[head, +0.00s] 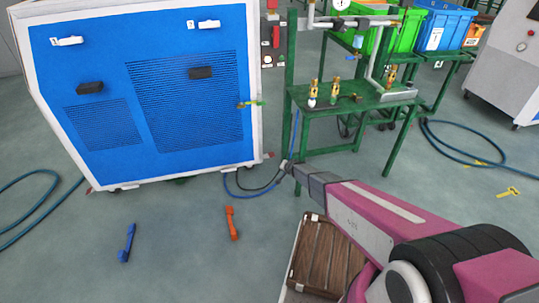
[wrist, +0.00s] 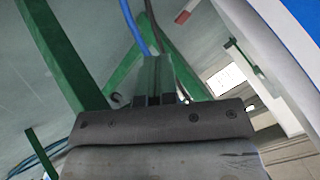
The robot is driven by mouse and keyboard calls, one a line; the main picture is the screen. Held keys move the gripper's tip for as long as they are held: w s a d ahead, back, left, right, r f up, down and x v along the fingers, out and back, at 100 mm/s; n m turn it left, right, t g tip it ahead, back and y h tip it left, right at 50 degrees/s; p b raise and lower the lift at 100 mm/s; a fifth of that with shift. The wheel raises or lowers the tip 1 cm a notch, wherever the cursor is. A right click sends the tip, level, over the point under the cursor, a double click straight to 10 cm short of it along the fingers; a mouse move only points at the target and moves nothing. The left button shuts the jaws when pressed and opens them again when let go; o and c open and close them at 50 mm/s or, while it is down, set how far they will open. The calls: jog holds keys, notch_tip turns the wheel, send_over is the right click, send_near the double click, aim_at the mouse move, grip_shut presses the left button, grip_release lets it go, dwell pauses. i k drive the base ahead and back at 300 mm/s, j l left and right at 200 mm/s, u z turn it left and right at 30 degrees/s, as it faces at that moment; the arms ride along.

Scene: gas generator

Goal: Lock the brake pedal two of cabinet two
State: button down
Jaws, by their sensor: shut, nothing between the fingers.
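The blue and white cabinet (head: 185,165) fills the left of the head view; I cannot read its number. Dark casters show low under its edge (head: 180,180). A small red tab (head: 268,155) sits at its lower right corner, possibly a caster brake pedal. A red piece (wrist: 183,17) also shows at the top of the wrist view, beside the cabinet's white edge. My gripper (head: 286,168) is low, just right of that corner. In the wrist view its fingers (wrist: 153,98) are together and empty, apart from the red piece. I cannot tell which pedal is number two.
A green metal table (head: 350,105) with pipes and brass fittings stands just behind my gripper. Blue and dark hoses (head: 245,190) lie on the floor by the cabinet. A blue tool (head: 127,243) and an orange tool (head: 232,222) lie in front. The floor between them is clear.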

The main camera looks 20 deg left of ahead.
aim_at(271, 155)
jog(key=i+j, duration=0.7)
jog(key=i, duration=0.1)
